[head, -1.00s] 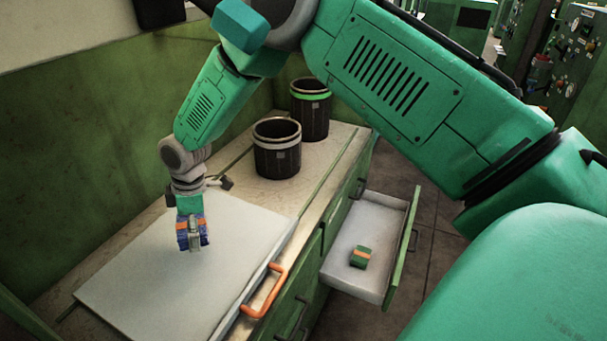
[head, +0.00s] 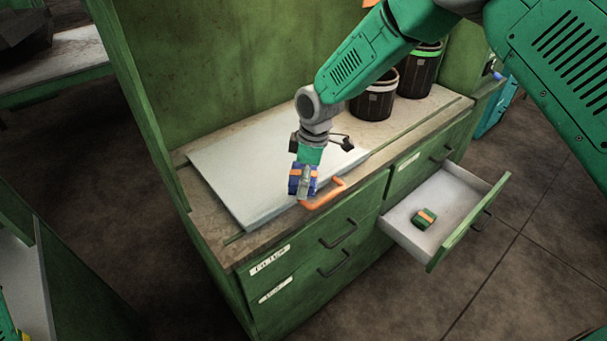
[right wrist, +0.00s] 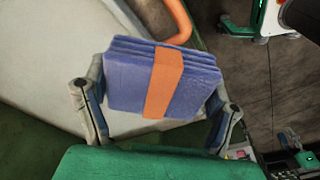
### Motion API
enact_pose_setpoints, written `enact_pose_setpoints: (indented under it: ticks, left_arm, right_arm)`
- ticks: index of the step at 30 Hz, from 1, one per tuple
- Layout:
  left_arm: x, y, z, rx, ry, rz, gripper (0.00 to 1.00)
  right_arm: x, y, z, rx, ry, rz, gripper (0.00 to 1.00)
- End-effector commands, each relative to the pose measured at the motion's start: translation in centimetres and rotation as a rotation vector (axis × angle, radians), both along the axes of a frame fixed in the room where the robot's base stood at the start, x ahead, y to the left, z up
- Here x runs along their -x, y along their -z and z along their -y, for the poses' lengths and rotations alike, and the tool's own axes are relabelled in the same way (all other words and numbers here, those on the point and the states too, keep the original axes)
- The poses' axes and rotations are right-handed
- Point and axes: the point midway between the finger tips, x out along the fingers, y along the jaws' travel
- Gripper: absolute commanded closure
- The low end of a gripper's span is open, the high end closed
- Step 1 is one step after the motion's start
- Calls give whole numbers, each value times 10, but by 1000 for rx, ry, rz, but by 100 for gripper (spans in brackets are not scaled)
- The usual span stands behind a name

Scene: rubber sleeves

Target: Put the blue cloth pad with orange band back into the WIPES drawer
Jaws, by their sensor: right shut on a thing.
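My right gripper (head: 304,192) is shut on the blue cloth pad (head: 294,185), which has an orange band. It holds the pad above the front of the pale panel on the counter, by the orange handle. In the right wrist view the pad (right wrist: 130,80) is a folded blue stack with the band around its middle, between the two fingers of the right gripper (right wrist: 160,100). A drawer (head: 393,228) in the right part of the cabinet is pulled open. A green pad with an orange band (head: 424,218) lies inside it. Its label is not readable.
The pale panel (head: 235,170) with an orange handle (head: 325,196) lies on the counter. Two dark bins, one white-banded (head: 373,102) and one green-banded (head: 420,75), stand at the back right. Closed drawers (head: 300,290) are at the left front. Much of the open drawer is free.

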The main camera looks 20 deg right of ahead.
Motion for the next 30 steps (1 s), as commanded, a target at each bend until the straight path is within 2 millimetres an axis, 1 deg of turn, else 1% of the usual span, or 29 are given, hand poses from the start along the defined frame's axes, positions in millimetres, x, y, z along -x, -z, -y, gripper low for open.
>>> enact_pose_setpoints:
  ticks: [1, 5, 8, 14, 15, 17, 24, 26, 27, 30]
  left_arm:
    - [-1, 0, 0, 0, 0, 1, 68]
    - [-1, 0, 0, 0, 0, 2, 68]
    - [-1, 0, 0, 0, 0, 2, 68]
    - [-1, 0, 0, 0, 0, 2, 68]
    - [-1, 0, 0, 0, 0, 2, 68]
    - [-1, 0, 0, 0, 0, 2, 68]
    - [-1, 0, 0, 0, 0, 1, 68]
    - [-1, 0, 0, 0, 0, 1, 68]
    - [-1, 0, 0, 0, 0, 1, 68]
    - [-1, 0, 0, 0, 0, 1, 68]
  right_arm:
    - [6, 1, 0, 2, 17, 0, 67]
    - [17, 6, 2, 2, 79, 0, 67]
    - [32, 12, 4, 3, 144, -1, 67]
    - [70, 25, 11, 5, 316, 0, 67]
    - [80, 30, 12, 5, 361, -3, 67]
    - [95, 36, 14, 7, 431, -3, 67]
    - [166, 65, 25, 9, 774, -5, 67]
    - [181, 72, 27, 6, 848, -6, 67]
    - [191, 75, 29, 8, 897, -5, 67]
    - [211, 84, 32, 7, 996, -5, 67]
